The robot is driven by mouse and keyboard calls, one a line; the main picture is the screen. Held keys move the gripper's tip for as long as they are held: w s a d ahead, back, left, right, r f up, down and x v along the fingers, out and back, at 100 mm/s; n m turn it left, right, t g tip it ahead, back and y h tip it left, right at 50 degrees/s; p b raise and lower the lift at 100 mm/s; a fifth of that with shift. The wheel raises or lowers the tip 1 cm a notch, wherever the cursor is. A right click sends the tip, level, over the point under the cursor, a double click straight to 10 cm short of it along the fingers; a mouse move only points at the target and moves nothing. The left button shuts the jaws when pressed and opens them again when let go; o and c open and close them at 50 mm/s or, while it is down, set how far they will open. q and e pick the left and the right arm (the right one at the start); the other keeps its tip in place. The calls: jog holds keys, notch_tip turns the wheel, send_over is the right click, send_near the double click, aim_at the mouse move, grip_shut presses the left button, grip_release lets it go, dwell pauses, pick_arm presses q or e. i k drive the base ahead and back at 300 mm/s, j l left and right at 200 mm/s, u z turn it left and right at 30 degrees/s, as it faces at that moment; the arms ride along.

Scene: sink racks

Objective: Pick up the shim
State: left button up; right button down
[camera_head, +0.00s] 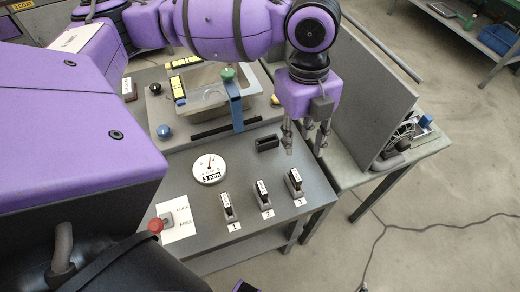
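No part is clearly marked as the shim, and I cannot tell which one it is. A small black block or slot (267,143) sits on the grey panel (258,172) just left of my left gripper. My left gripper (305,148) points down over the panel's right part, above and behind piece 3. Its fingers are apart, with nothing visible between them. My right gripper is not in view.
A round dial gauge (209,168) sits left of the pieces. A red knob (156,225) is front left. A tall grey board (362,95) stands right of the gripper.

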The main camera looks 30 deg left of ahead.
aim_at(263, 193)
jog(key=k, duration=1)
